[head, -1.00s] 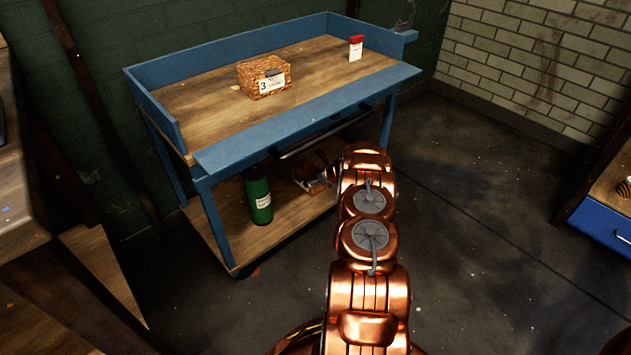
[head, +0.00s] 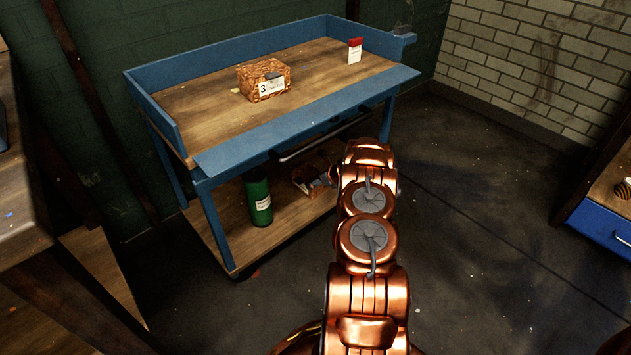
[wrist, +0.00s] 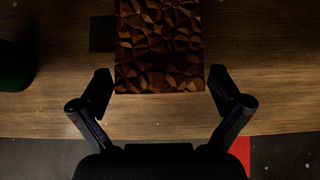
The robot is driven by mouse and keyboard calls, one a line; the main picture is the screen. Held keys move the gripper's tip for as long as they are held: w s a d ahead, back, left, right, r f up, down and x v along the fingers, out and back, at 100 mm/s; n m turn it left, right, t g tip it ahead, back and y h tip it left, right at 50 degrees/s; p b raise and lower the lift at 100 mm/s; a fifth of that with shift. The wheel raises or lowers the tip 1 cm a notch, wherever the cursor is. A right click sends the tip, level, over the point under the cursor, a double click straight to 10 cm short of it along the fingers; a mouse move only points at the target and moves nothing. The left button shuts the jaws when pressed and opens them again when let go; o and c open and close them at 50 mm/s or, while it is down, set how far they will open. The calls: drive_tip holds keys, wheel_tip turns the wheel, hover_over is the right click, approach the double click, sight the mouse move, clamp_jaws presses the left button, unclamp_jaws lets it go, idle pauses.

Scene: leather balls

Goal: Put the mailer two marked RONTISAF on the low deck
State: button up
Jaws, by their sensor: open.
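A brown, facet-patterned box (head: 308,181) lies on the wooden low deck (head: 237,243) of the blue-framed bench. No marking on it is readable from here, so I cannot confirm the name RONTISAF. In the wrist view the box (wrist: 158,45) lies flat on the deck (wrist: 60,100), its near edge reaching between the fingertips. My gripper (wrist: 160,90) is open, with a gap between the box and each finger. In the head view my own arm mostly hides the gripper.
A green cylinder (head: 258,201) with a white label stands left of the box on the low deck. On the bench top are a similar box (head: 264,80) marked 3 and a small red-and-white carton (head: 355,50). A blue drawer unit (head: 600,228) stands at right; floor between is clear.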

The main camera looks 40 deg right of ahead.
drive_tip(key=p+v, duration=0.2)
drive_tip(key=v, duration=0.7)
drive_tip(key=shift+s+r, duration=0.15)
drive_tip(key=shift+r, duration=0.1)
